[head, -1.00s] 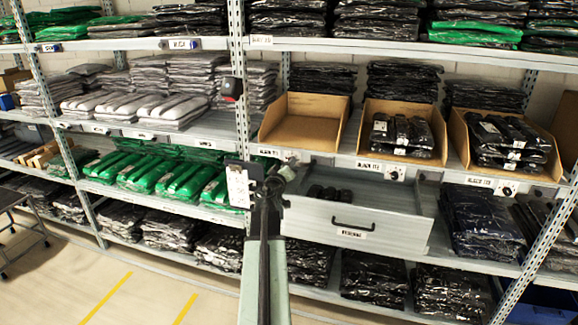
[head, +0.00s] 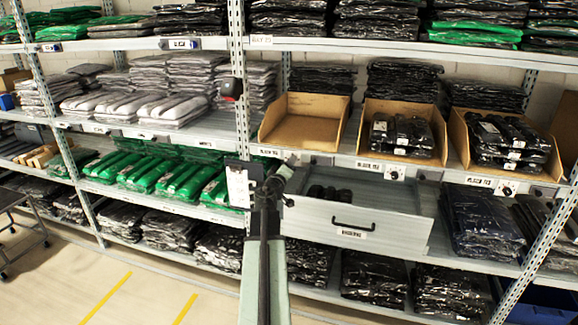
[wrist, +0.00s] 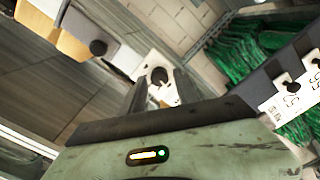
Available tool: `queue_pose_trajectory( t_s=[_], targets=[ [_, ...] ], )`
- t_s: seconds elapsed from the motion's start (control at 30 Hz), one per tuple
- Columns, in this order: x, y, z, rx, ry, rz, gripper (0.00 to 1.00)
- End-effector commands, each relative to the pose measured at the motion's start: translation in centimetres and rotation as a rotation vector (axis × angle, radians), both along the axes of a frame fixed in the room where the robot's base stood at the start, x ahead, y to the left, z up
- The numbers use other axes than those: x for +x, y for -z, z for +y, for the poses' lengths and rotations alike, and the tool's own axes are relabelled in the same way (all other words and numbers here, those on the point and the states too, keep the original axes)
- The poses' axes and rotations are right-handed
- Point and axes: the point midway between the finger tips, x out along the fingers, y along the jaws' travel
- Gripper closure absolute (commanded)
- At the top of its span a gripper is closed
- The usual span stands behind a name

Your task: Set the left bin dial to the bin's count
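The left bin (head: 302,122) is an open cardboard bin on the middle shelf; no packs show inside it. Its dial (head: 292,158) is on the shelf rail below it, partly hidden by my gripper (head: 282,178). In the wrist view, a white plate with a dark round knob (wrist: 158,75) lies beyond and between the fingertips of my gripper (wrist: 160,88). The fingers are apart with nothing held. I cannot tell whether they touch the knob. The dial's pointer and numbers are too small to read.
The middle bin (head: 370,109) and right bin (head: 468,125) hold dark packs, with dials (head: 393,174) and (head: 508,189) below. A grey drawer (head: 400,231) stands pulled out under the rail, close to my arm. A clipboard (head: 238,187) hangs left of my gripper.

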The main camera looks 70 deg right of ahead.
Motion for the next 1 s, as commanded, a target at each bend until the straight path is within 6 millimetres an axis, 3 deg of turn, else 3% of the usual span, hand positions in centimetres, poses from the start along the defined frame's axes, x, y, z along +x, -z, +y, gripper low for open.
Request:
queue_pose_trajectory(
  t_s=[0.37,0.47,0.8,1.0],
  targets=[
    [0.0,0.0,0.2,0.0,0.0,0.0,0.54],
    [-0.1,0.0,1.2,-0.001,-0.001,0.0,0.54],
    [-0.6,0.0,7.4,0.0,0.0,0.0,0.54],
    [-0.5,0.0,7.8,-0.001,0.001,0.0,0.54]
  ],
)
